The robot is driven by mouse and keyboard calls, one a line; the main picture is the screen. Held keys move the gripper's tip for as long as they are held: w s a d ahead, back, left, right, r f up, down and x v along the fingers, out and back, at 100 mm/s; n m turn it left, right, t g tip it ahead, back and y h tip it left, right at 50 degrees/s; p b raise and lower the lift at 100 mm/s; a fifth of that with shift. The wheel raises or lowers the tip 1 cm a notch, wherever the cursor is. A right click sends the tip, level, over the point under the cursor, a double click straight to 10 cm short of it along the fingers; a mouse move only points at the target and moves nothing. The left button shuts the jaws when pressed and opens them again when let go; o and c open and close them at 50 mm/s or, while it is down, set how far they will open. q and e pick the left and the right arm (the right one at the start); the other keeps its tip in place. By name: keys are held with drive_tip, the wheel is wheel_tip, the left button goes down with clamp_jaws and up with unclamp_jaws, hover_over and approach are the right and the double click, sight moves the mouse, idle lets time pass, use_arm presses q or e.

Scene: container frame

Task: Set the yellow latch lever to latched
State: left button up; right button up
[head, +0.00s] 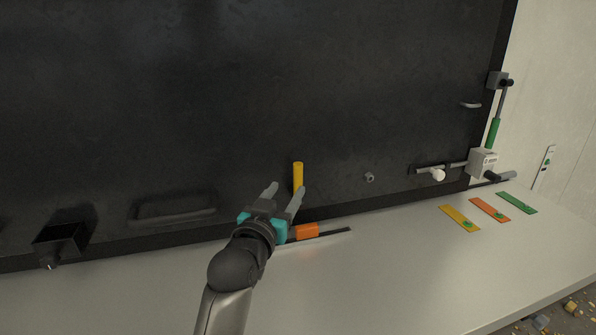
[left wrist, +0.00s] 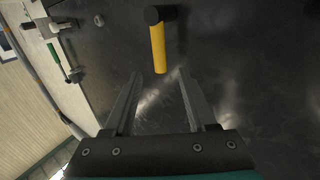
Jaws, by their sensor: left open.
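The yellow latch lever (head: 298,175) stands out against the dark panel just beyond my left gripper. In the left wrist view the lever (left wrist: 158,50) shows as a yellow handle on a black pivot, ahead of the fingertips and roughly between their lines. My left gripper (head: 286,188) is open and empty, its two grey fingers pointing at the panel near the lever. The fingers also show in the left wrist view (left wrist: 160,75), apart from each other with the lever beyond their tips. I cannot tell whether a finger touches the lever. My right gripper is not in view.
An orange-gripped bar (head: 307,231) lies low beside my left gripper. A green-handled lever (head: 494,133) and a grey box (head: 482,162) are at the right edge of the dark panel (head: 380,90). Yellow, orange and green plates lie on the pale ledge (head: 400,270), whose front is clear.

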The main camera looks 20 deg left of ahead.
sight(297, 176)
use_arm(q)
drive_tip(key=shift+w+p, duration=0.6)
drive_tip(key=shift+w, duration=3.95)
clamp_jaws()
